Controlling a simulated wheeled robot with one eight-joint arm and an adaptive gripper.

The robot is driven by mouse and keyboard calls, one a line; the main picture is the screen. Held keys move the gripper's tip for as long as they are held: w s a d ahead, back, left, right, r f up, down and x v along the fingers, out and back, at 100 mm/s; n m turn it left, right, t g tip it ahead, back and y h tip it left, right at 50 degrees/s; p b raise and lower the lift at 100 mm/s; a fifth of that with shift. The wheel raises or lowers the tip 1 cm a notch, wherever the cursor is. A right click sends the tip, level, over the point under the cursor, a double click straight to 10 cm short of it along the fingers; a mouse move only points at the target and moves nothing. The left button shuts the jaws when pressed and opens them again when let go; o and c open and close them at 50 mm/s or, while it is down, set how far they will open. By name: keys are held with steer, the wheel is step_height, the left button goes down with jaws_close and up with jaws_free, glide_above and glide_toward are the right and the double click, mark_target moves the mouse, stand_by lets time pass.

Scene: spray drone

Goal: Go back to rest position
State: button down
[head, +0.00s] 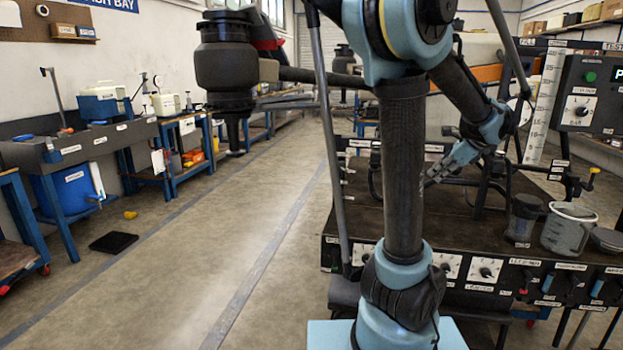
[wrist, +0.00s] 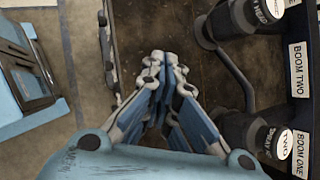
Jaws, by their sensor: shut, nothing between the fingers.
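My gripper (wrist: 165,70) is shut and empty in the wrist view, its fingertips together at the middle of the picture. In the head view my gripper (head: 437,172) shows at the end of my arm, above the dark bench (head: 385,222) on the right. In the wrist view two dark cylinders lie to the right of the gripper, with labels reading BOOM TWO (wrist: 299,70) and BOOM ONE (wrist: 301,150). The fingers look apart from them.
A clear measuring jug (head: 568,230) and a smaller dark-lidded jar (head: 523,218) stand on the bench. Blue-framed benches (head: 180,150) line the left wall. The floor aisle (head: 235,215) is mostly free; a black mat (head: 114,242) lies there.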

steer(key=s+a+f+n+g, duration=0.1)
steer(key=s+a+f+n, duration=0.15)
steer(key=a, duration=0.25)
steer(key=s+a+f+n+g+h, duration=0.1)
steer(key=s+a+f+n, duration=0.1)
steer(key=s+a+n, duration=0.3)
steer(key=s+a+f+n+g, duration=0.1)
steer(key=a+f+n, duration=0.15)
steer(key=a, duration=0.35)
steer(key=s+a+f+n+h, duration=0.3)
steer(key=s+a+f+n, duration=0.2)
steer(key=s+f+n, duration=0.4)
steer(key=s+n, duration=0.3)
steer(key=n, duration=0.2)
steer(key=shift+a+f+g+h, duration=0.2)
steer(key=shift+a+g+h, duration=0.1)
steer(key=shift+a+g, duration=0.1)
steer(key=shift+d, duration=0.1)
